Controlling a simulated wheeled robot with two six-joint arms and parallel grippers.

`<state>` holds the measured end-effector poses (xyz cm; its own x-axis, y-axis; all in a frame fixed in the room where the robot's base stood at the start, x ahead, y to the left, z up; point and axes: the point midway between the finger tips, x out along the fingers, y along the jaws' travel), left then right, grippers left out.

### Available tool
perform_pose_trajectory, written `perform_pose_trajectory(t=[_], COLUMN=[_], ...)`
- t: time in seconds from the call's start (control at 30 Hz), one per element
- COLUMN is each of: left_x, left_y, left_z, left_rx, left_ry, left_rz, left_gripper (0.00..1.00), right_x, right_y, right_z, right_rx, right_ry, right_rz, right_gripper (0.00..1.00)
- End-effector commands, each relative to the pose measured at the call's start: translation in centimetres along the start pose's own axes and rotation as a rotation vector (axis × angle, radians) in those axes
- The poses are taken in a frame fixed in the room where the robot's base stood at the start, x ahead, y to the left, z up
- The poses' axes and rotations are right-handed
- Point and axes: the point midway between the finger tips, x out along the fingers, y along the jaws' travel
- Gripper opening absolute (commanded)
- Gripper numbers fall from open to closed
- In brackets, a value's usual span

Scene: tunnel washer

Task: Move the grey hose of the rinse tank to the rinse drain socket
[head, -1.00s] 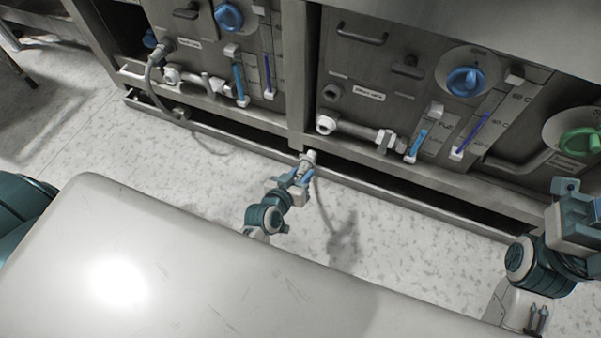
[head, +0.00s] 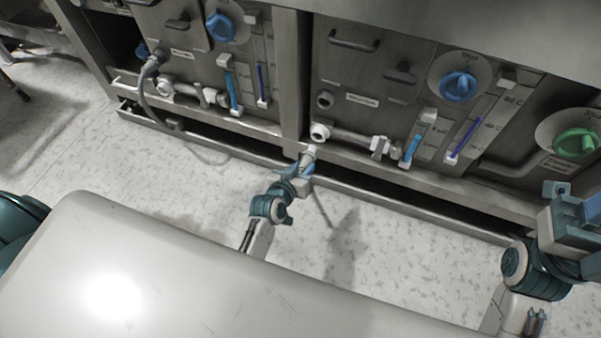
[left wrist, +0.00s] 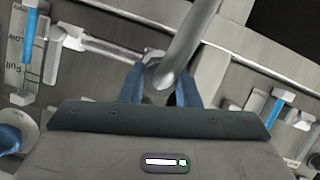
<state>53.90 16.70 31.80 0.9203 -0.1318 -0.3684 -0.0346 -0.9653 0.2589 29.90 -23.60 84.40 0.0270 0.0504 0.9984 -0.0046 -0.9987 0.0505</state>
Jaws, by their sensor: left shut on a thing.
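My left gripper (head: 302,173) is shut on the end of the grey hose (head: 309,154), low in front of the middle post of the machine. In the left wrist view the hose (left wrist: 181,50) passes between the two blue fingers (left wrist: 160,90). Part of it hangs down towards the floor. On the right-hand panel are a dark round socket (head: 325,99) beside a label and a white-ended pipe stub (head: 320,132) below it. The held hose end is apart from both.
Another grey hose (head: 145,88) is attached at the left panel, near a white pipe stub (head: 165,88). Blue knobs (head: 458,86), a green knob (head: 576,142) and blue gauges line the front. A low ledge (head: 400,195) runs along the base. Floor (head: 130,175) lies in front.

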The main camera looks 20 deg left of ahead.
Motion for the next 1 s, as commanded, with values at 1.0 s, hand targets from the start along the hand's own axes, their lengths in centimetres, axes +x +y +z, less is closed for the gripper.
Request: perform_pose_trajectory(t=[1.0], left_x=[3.2], left_y=[0.0], left_z=[-1.4], left_rx=[-0.001], left_ry=[0.000], left_rz=[0.000], left_gripper=[0.00], right_x=[0.2], right_y=[0.0], right_z=[0.1], right_rx=[-0.010], right_ry=[0.015], right_rz=[0.020], right_gripper=[0.49])
